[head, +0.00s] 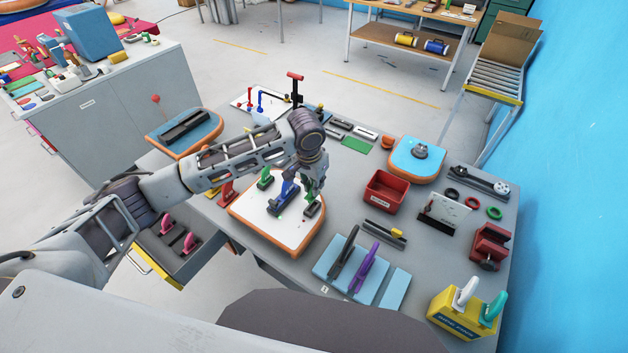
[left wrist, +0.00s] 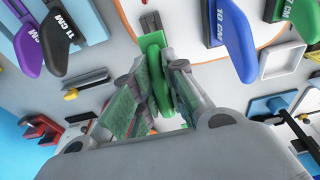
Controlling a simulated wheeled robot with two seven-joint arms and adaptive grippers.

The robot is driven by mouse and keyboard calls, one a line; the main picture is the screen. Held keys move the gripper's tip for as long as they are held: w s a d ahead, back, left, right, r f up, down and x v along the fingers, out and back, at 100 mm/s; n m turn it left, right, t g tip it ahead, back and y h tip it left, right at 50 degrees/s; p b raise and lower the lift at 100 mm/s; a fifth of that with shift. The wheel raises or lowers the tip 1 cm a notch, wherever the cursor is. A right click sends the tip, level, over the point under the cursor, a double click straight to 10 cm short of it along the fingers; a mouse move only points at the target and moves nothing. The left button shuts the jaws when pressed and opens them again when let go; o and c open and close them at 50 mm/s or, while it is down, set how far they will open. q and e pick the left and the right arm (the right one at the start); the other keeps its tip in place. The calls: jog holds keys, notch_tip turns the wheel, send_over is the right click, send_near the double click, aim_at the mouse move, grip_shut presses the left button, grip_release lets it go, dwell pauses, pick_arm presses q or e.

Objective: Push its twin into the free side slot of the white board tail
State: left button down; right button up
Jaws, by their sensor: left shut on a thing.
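The white board tail (head: 262,228) with an orange rim lies on the grey table. A green fin (head: 265,180) and a blue fin (head: 284,198) stand on it. The blue fin, marked 10 CM, also shows in the left wrist view (left wrist: 228,25), with the upright green one (left wrist: 302,20) beyond. The free side slot (head: 313,208) is a dark box at the tail's right. My left gripper (head: 312,190) is just above it, shut on another green fin (left wrist: 157,75). That fin points at the slot (left wrist: 152,22); I cannot tell whether they touch. My right gripper is out of view.
A blue pad (head: 328,266) with black and purple fins lies front right. A red bin (head: 387,192), a small tray (head: 385,234) and a blue board tail (head: 415,160) stand to the right. A red fin (head: 227,190) stands at the white tail's left.

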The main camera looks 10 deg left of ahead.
aim_at(310, 190)
pick_arm(q)
jog(key=shift+f, duration=1.45)
jog(key=shift+f+p, duration=0.3)
jog(key=shift+f, duration=1.25)
dwell(2.4)
jog(key=c, duration=1.4)
grip_release()
jog(key=shift+o, duration=0.2)
jog(key=shift+r, duration=0.1)
jog(key=shift+s+a+r, duration=0.1)
jog(key=shift+s+r, duration=0.2)
jog(key=shift+r, duration=1.65)
jog(key=shift+s+a+r, duration=0.15)
jog(key=shift+s+r, duration=0.1)
jog(key=shift+r, duration=1.65)
jog(key=shift+s+a+r, duration=0.1)
jog(key=shift+s+r, duration=0.2)
jog(key=shift+r, duration=1.65)
